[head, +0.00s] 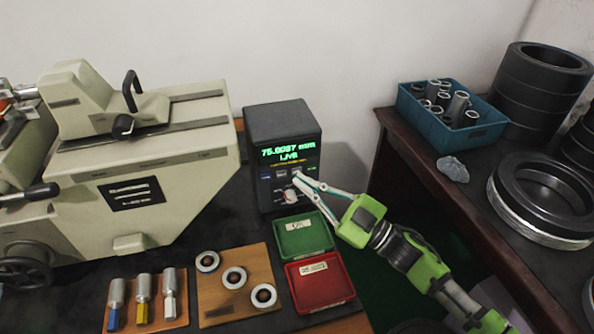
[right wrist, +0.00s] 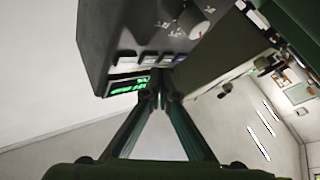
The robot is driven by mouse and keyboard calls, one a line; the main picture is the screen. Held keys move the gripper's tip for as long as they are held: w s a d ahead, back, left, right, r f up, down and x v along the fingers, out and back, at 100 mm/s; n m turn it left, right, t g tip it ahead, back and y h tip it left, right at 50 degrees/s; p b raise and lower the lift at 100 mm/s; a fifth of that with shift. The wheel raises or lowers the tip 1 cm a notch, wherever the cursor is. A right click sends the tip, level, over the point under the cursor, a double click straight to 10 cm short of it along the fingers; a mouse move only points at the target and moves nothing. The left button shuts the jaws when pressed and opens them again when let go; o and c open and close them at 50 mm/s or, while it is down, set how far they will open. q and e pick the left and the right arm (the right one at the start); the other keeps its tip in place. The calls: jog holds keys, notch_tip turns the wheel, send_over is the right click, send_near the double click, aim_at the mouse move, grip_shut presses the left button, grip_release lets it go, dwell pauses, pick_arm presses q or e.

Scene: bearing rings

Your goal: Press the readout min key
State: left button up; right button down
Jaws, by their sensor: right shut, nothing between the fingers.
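The readout (head: 281,120) is a dark box with a green lit display reading about 75.0037 mm with a second green line below. A row of small keys and a knob sit under the display. My right gripper (head: 297,177) is shut and empty, its fingertips at the readout's front near the key row. In the right wrist view, the readout (right wrist: 130,30) appears tilted, and the fingertips (right wrist: 160,76) are close to the keys. I cannot tell which key they face or whether they touch it. My left gripper is not in view.
A large cream measuring machine (head: 150,170) stands on the left. A green tray (head: 304,252) and a red tray (head: 345,290) lie below the readout. Boards with rings (head: 205,312) and plugs are at the front left. A side table (head: 395,150) holds a blue bin (head: 410,112) and large rings.

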jog(key=shift+w+a, duration=0.15)
jog(key=shift+w, duration=0.25)
jog(key=shift+w, duration=0.3)
dwell(0.6)
jog(key=shift+s, duration=0.75)
jog(key=s+p, duration=0.1)
jog(key=s+d+p, duration=0.1)
jog(key=s, duration=0.1)
jog(key=s+d, duration=0.1)
jog(key=shift+s+p, duration=0.35)
jog(key=shift+p, duration=0.05)
dwell(0.7)
